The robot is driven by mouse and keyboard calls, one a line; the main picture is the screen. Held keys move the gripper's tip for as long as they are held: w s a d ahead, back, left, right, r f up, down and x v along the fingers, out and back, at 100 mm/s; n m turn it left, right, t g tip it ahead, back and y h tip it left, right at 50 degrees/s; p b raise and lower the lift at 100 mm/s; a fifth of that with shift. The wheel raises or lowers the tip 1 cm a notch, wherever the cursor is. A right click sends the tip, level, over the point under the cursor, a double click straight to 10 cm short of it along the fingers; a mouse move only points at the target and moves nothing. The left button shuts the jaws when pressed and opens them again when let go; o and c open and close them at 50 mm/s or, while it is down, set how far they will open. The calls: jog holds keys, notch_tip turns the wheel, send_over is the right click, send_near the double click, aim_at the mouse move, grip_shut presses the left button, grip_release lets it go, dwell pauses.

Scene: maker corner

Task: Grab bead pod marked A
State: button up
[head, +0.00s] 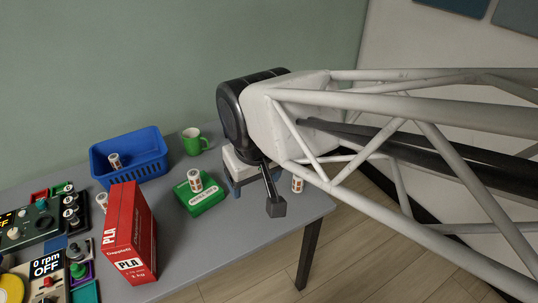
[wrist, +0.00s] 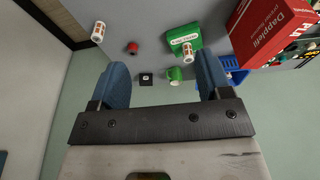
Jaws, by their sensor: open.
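Several small white pods with reddish-brown markings are in view; their letters are too small to read, so I cannot tell which is A. In the head view one pod (head: 297,184) stands near the table's right edge, one (head: 195,180) is on a green box (head: 203,203), one (head: 115,161) is in a blue basket (head: 148,171), and one (head: 102,202) is partly hidden by a red box. My gripper (head: 249,186) is open and empty above the table's right part. In the wrist view its blue fingers (wrist: 162,64) are wide apart; pods show beyond them at upper left (wrist: 98,31) and on the green box (wrist: 188,52).
The tall red PLA box (head: 130,232) stands at the table's front. A green mug (head: 193,142) is behind the green box. Control devices (head: 45,265) crowd the left. A small red object (wrist: 132,48) and a black square (wrist: 146,78) show in the wrist view.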

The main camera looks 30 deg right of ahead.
jog(key=w+d+f+n+g+h, duration=0.3)
jog(key=w+d+f+n+h, duration=0.15)
jog(key=d+f, duration=0.4)
jog(key=n+t+h, duration=0.1)
jog(key=n+h, duration=0.7)
jog(key=n, duration=0.4)
send_near(295, 178)
jog(key=s+d+r, duration=0.3)
jog(key=s+r, duration=0.1)
jog(key=w+f+n+t, duration=0.1)
jog(key=f, duration=0.1)
jog(key=w+f+n+t, duration=0.1)
jog(key=f+n, duration=0.1)
jog(key=f+n+t, duration=0.1)
jog(key=f+n, duration=0.1)
jog(key=shift+w+d+f, duration=0.2)
jog(key=shift+w+d, duration=0.2)
jog(key=shift+x, duration=1.35)
jog(key=shift+d, duration=0.1)
jog(key=shift+r+x, duration=0.1)
jog(key=shift+x, duration=1.15)
jog(key=shift+r+x, duration=0.15)
jog(key=shift+x, duration=1.1)
jog(key=shift+w, duration=0.1)
